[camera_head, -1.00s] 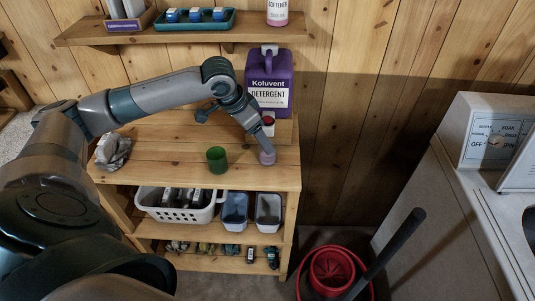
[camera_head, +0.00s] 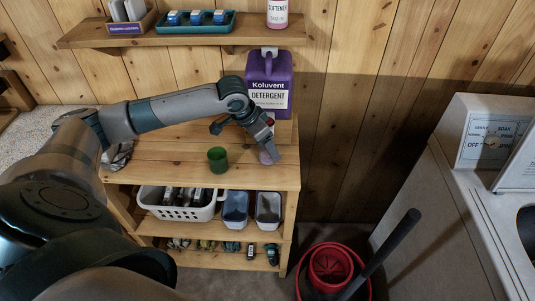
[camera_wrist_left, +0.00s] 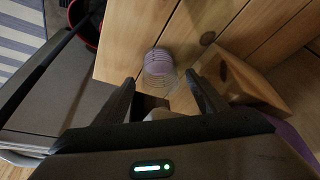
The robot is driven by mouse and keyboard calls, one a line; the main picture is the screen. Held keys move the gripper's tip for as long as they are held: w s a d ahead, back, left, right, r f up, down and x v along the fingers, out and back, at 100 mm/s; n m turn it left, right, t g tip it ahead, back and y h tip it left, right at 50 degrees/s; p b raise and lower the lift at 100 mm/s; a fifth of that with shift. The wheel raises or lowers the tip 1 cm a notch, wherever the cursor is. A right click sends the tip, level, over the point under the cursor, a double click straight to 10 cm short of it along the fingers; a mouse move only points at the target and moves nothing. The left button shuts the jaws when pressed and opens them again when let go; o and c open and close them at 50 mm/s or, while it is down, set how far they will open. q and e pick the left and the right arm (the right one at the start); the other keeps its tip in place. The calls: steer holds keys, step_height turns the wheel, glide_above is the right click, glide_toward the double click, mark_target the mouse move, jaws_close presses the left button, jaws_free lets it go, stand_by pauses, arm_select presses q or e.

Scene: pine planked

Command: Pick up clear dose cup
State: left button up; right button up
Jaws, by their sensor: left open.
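The clear dose cup (camera_wrist_left: 158,60), with a purple tint, stands on the wooden bench top near its right edge. It also shows in the head view (camera_head: 266,158), partly hidden by my left gripper (camera_head: 272,152). In the left wrist view my left gripper (camera_wrist_left: 163,84) is open, with one finger on either side of the near end of the cup. I cannot tell whether the fingers touch it. My right gripper is in neither view.
A green cup (camera_head: 218,160) stands left on the bench (camera_head: 165,155). A purple detergent jug (camera_head: 268,85) stands behind my gripper on a wooden stand (camera_wrist_left: 240,80). A white basket (camera_head: 178,212) and bins are on the shelf below. A red bucket (camera_head: 330,268) is on the floor.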

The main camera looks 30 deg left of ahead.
arm_select(q)
steer(key=c, duration=1.4)
steer(key=shift+r+b, duration=0.55)
steer(key=shift+r, duration=0.15)
steer(key=s+d+b, duration=0.1)
steer(key=s+d, duration=0.3)
steer(key=s, duration=0.3)
steer(key=s+d+b, duration=0.1)
steer(key=s+d, duration=0.4)
steer(key=s, duration=0.3)
steer(key=shift+s+d, duration=0.2)
steer(key=shift+d, duration=0.05)
